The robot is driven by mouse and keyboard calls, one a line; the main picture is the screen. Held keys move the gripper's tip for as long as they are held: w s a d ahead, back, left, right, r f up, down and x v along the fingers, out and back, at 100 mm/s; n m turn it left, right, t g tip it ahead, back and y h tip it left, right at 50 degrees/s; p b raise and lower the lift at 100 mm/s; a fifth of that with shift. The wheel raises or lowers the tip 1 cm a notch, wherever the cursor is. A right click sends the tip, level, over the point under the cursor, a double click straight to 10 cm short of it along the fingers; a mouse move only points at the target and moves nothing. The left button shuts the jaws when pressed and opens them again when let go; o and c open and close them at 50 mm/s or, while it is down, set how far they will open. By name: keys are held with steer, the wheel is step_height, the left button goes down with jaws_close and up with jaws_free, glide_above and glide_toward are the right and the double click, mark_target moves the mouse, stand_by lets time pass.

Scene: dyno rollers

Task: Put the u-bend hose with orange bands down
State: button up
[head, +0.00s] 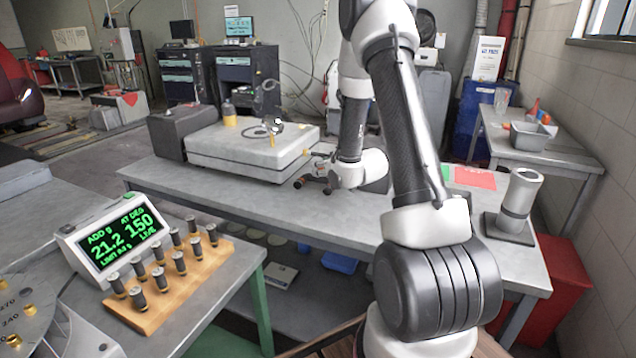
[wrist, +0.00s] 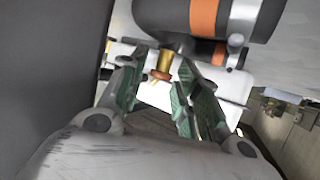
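The u-bend hose shows in the wrist view as thick dark tubing (wrist: 165,15) with an orange band (wrist: 203,15) and a silver clamp at the top. A second orange band shows just below it. My gripper (wrist: 157,75) has its two green-padded fingers apart, with a gap between them. The hose lies just beyond the fingertips, and I see no part of it between the pads. A brass fitting (wrist: 163,65) shows in the gap, apparently behind the fingers. In the head view my gripper (head: 318,180) is low over the middle table, beside the pale box; the hose is too small to make out there.
The pale box (head: 225,160) with a bottle (head: 229,115) stands on the table (head: 230,200). A grey cylinder on a base (head: 518,200) stands at its right end. A digital readout (head: 115,235) and a wooden peg block (head: 175,290) are at front left. The table's front middle is clear.

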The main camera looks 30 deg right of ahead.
jaws_close()
